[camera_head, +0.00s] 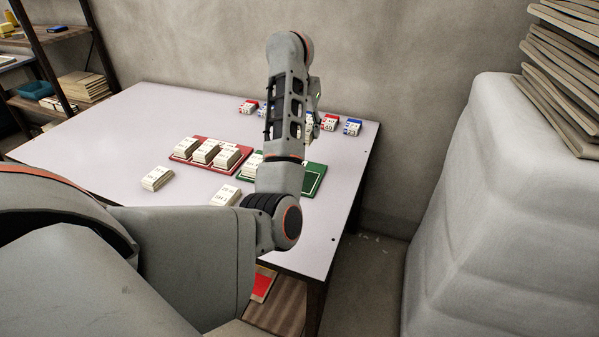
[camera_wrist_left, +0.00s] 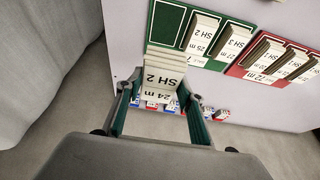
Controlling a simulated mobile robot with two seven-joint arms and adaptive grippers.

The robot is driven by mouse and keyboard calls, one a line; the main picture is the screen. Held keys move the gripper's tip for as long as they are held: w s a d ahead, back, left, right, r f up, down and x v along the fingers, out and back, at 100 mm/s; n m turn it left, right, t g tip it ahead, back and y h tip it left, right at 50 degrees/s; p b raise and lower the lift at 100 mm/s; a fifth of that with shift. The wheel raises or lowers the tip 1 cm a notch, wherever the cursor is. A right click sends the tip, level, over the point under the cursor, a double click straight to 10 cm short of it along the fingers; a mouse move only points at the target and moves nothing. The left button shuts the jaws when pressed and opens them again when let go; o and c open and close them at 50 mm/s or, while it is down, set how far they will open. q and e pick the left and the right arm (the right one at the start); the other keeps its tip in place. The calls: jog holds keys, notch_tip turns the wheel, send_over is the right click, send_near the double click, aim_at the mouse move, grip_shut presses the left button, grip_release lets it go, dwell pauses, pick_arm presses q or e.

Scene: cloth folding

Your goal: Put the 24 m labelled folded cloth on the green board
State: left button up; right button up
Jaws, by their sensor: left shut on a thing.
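My left gripper (camera_wrist_left: 158,94) is shut on the folded cloth labelled 24 m SH 2 (camera_wrist_left: 162,78), a pale stack between its two fingers. In the left wrist view the cloth overlaps the near edge of the green board (camera_wrist_left: 165,20); its height above the table is hard to tell. The board has a bare part at that end and labelled cloths (camera_wrist_left: 201,32) beside it. In the head view the green board (camera_head: 314,178) is partly behind my left arm, which also hides most of the gripper and the held cloth. My right gripper is not in view.
A red board (camera_head: 197,139) with several folded cloths lies left of the green board. Two cloth stacks (camera_head: 157,178) (camera_head: 226,195) lie on the pale table (camera_head: 110,130). Small red and blue labelled blocks (camera_head: 351,127) stand along the back edge. A grey covered shape (camera_head: 480,200) stands right.

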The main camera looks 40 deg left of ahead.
pick_arm(q)
notch_tip(320, 180, down, 6)
jog(key=r+b, duration=0.1)
jog(key=b, duration=0.2)
send_over(305, 179)
jog(key=s, duration=0.2)
jog(key=f, duration=0.7)
jog(key=shift+w+d+f, duration=0.15)
jog(key=shift+w+d, duration=0.1)
jog(key=shift+d, duration=0.05)
notch_tip(305, 179, down, 4)
jog(key=shift+b, duration=0.35)
jog(key=shift+f, duration=0.2)
jog(key=shift+r, duration=0.15)
jog(key=shift+f, duration=0.3)
jog(key=o, duration=1.1)
jog(key=shift+r, duration=0.1)
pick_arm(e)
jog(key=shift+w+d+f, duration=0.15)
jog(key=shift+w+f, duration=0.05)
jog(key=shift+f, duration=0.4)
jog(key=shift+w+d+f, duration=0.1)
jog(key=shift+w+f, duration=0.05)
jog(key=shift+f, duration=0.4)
